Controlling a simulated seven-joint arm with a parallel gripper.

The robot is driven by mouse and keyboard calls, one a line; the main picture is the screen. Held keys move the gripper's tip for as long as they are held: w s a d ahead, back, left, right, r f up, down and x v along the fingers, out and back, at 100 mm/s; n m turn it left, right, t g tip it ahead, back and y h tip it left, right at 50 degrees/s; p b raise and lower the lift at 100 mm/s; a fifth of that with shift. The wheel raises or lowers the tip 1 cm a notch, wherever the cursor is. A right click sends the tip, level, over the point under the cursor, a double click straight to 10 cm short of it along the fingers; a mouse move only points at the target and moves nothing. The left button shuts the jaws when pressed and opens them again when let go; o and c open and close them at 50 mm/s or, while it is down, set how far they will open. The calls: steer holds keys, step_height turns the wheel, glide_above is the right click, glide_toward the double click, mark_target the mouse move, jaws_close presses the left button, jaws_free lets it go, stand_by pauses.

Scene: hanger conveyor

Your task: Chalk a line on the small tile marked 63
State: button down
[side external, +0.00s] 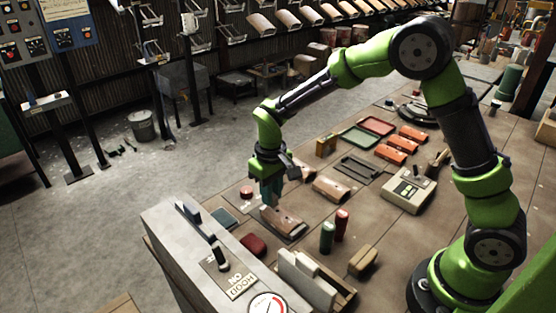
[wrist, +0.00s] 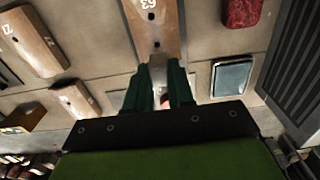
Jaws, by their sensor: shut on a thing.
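The small tile marked 63 (wrist: 148,22) is a brown curved tile with white digits, extending up from my fingertips in the wrist view. In the side view this tile (side external: 285,222) lies on the bench under my gripper (side external: 270,197). My gripper (wrist: 159,88), with dark green fingers, is shut at the tile's near end in the wrist view. A pale piece (wrist: 157,68) shows between the fingertips and looks like chalk, mostly hidden by them. I cannot tell whether it touches the tile.
A tile marked 21 (wrist: 30,38) and another brown tile (wrist: 76,100) lie to the left. A teal pad (wrist: 232,78) and red block (wrist: 242,12) lie to the right. Green and red cylinders (side external: 327,237) stand nearby. A grey control box (side external: 180,240) borders the bench.

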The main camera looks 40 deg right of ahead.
steer(key=shift+f, duration=0.45)
stand_by(0.3)
steer(key=shift+s, duration=0.15)
steer(key=shift+s, duration=0.7)
steer(key=shift+w, duration=0.1)
steer(key=shift+w+f, duration=0.1)
steer(key=shift+w, duration=0.65)
steer(key=shift+s, duration=0.1)
steer(key=shift+s, duration=0.8)
